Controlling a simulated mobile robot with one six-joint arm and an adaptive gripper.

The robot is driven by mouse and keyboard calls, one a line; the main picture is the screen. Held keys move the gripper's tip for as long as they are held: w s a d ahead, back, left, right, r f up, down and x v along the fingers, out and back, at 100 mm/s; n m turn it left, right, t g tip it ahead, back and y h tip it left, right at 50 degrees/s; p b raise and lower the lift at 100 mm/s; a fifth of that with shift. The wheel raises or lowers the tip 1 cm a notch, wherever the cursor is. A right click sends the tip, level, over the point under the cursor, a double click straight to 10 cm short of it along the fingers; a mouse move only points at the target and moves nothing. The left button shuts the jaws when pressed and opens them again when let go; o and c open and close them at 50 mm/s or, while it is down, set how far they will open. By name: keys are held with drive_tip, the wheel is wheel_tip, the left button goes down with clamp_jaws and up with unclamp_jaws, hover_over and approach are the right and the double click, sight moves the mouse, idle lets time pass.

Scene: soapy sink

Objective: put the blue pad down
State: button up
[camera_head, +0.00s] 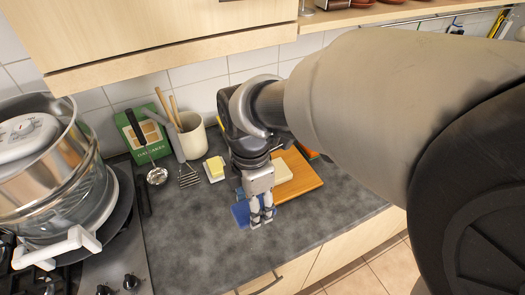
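The blue pad (240,213) shows at my gripper's fingers, low over or on the dark grey counter (215,245). Part of it is hidden behind the fingers. My gripper (261,220) points down, with its two fingers close together in front of the pad. A little blue also shows between and above the fingers. I cannot tell whether the fingers are shut on the pad or whether the pad touches the counter.
An orange-brown board (306,181) with a pale block (282,172) lies behind my gripper. The front counter is clear.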

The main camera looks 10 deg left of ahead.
sight(253, 245)
drive_tip(key=shift+w+a+r, duration=0.1)
drive_tip(key=shift+w+a, duration=0.05)
drive_tip(key=shift+a, duration=0.15)
wheel_tip(253, 245, down, 20)
drive_tip(key=b, duration=0.7)
drive_tip(key=shift+r, duration=0.25)
drive_tip(key=o, duration=1.1)
drive_tip(key=shift+r, duration=0.1)
